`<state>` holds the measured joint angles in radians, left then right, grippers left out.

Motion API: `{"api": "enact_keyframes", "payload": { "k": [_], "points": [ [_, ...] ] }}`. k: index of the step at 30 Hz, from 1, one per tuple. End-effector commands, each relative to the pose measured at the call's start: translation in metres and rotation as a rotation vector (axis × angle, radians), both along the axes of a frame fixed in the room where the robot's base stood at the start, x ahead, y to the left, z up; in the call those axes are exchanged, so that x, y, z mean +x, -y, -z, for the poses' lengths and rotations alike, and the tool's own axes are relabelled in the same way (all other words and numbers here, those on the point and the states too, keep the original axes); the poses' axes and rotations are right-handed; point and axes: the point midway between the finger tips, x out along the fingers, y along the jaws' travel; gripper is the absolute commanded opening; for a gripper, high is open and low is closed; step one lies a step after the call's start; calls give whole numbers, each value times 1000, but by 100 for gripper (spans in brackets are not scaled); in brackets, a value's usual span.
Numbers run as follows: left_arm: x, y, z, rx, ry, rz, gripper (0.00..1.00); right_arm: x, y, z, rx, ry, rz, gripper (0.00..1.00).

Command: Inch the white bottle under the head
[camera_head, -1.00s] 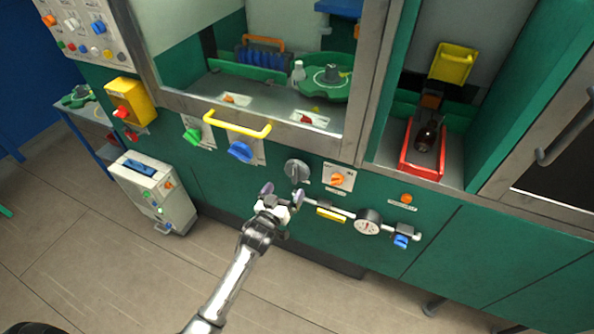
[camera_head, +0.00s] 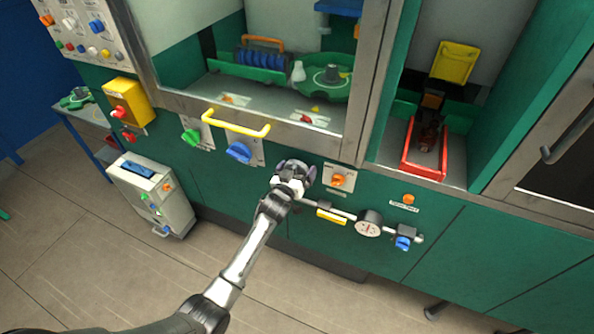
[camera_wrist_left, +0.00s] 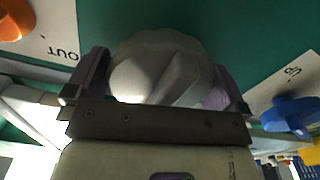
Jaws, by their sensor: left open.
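A white bottle (camera_head: 298,71) stands behind the window at the left edge of the green star wheel (camera_head: 326,83). A blue part (camera_head: 338,7), possibly the head, hangs above the wheel at the window's top, partly cut off. My left gripper (camera_head: 294,170) is at the grey knob on the green front panel and hides it in the head view. In the left wrist view the pale grey knob (camera_wrist_left: 165,70) sits between the two open fingers; I cannot tell whether they touch it. My right gripper is not in view.
An orange knob (camera_head: 338,180) is close right of my gripper. A rail with a gauge (camera_head: 368,223) runs below right. A yellow handle (camera_head: 236,124) and blue knob (camera_head: 239,152) are to the left. A red tray (camera_head: 408,160) holds a dark bottle.

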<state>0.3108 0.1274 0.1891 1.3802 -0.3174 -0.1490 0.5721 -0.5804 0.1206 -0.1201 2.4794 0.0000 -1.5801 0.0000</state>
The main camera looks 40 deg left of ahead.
Motion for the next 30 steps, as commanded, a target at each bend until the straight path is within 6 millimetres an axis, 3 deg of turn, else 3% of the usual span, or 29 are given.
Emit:
{"api": "enact_keyframes", "payload": {
  "k": [3,13,22,30],
  "points": [
    [0,0,0,0,0,0,99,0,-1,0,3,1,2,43],
    [0,0,0,0,0,0,68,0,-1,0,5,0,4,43],
    [0,0,-1,50,-14,0,68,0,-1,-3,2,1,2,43],
    [0,1,-1,241,-68,-1,68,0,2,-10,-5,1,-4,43]
  ]
}}
